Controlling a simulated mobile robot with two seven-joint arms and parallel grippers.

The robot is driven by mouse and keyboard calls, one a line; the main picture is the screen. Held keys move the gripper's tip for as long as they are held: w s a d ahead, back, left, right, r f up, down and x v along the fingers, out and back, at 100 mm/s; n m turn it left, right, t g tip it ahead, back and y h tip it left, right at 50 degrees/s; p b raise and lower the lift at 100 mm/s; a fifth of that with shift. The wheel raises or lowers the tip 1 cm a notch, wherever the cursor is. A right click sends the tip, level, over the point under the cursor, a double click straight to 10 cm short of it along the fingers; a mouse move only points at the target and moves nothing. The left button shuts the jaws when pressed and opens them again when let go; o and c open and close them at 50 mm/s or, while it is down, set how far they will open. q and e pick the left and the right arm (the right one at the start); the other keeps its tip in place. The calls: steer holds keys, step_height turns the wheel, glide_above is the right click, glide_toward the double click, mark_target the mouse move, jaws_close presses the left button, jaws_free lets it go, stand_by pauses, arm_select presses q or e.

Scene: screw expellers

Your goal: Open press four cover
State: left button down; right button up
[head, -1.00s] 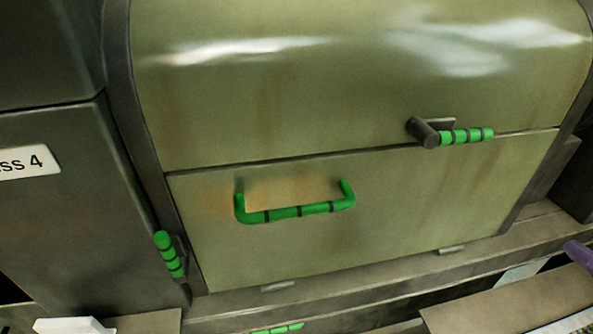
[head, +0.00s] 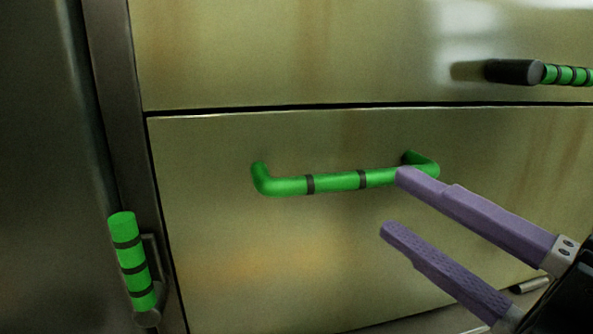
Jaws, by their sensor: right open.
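The press cover (head: 260,250) is an olive-tan panel below a dark seam and looks closed. A green U-shaped handle (head: 335,182) with dark bands sits on its upper part. My right gripper (head: 393,203) comes in from the lower right with two purple fingers, open and empty. Its upper fingertip overlaps the handle's right part in the picture; I cannot tell whether they touch. The lower fingertip is below the bar, in front of the panel. A dark latch with a green banded grip (head: 565,75) is at the upper right, above the seam. My left gripper is not in view.
A green banded lever (head: 132,262) stands upright at the lower left, beside the cover's edge. A dark cabinet wall (head: 45,160) fills the left side. The upper housing (head: 300,50) lies above the seam. A small hinge piece (head: 532,284) shows at the lower right.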

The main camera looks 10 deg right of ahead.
mark_target(366, 181)
steer(key=p+x, duration=0.1)
steer(key=x, duration=0.4)
steer(key=shift+w+a+r, duration=0.1)
steer(key=shift+w+r, duration=0.05)
steer(key=shift+w, duration=0.1)
steer(key=shift+w+a+p, duration=0.25)
steer(key=shift+w+p, duration=0.05)
steer(key=shift+w, duration=0.15)
steer(key=c, duration=0.7)
jaws_close()
